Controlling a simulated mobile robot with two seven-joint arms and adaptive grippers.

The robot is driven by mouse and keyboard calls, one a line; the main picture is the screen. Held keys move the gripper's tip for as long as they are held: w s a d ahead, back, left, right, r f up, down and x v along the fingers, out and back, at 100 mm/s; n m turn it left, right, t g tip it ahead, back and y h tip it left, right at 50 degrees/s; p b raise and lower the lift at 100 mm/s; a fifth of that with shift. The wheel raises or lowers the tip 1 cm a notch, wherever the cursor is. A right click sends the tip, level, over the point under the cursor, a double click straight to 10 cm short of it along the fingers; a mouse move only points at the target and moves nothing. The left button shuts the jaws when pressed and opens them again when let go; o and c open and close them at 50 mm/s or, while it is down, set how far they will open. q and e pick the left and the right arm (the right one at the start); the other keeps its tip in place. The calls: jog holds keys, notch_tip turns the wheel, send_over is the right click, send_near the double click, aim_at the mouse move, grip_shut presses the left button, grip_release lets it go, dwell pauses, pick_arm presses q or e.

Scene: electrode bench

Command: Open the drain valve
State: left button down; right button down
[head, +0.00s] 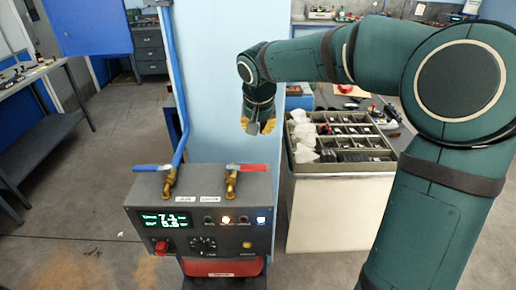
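A dark control box (200,245) stands front left of centre with two brass valves on top. The left valve has a blue lever (150,168) and a blue pipe rising beside it. The right valve has a red lever (250,168). Both levers lie roughly level. Two small white labels (197,199) sit below the valves; I cannot read surely which is the drain. My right gripper (258,126) hangs pointing down above and behind the red lever, apart from it. Whether its fingers are open is unclear. My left gripper is out of view.
A crate (301,160) with compartments and dark plates stands on a white cabinet (325,210) to the right. A light blue panel (207,100) rises behind the box. A table (20,75) is at far left. Open floor lies left of the box.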

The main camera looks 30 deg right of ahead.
aim_at(246, 168)
jog(key=b+x, duration=0.1)
jog(key=x, duration=0.9)
jog(key=shift+f, duration=0.15)
jog(key=s, duration=0.1)
jog(key=s+a, duration=0.2)
jog(key=shift+s+r, duration=0.15)
jog(key=shift+r, duration=0.15)
jog(key=shift+a, duration=0.1)
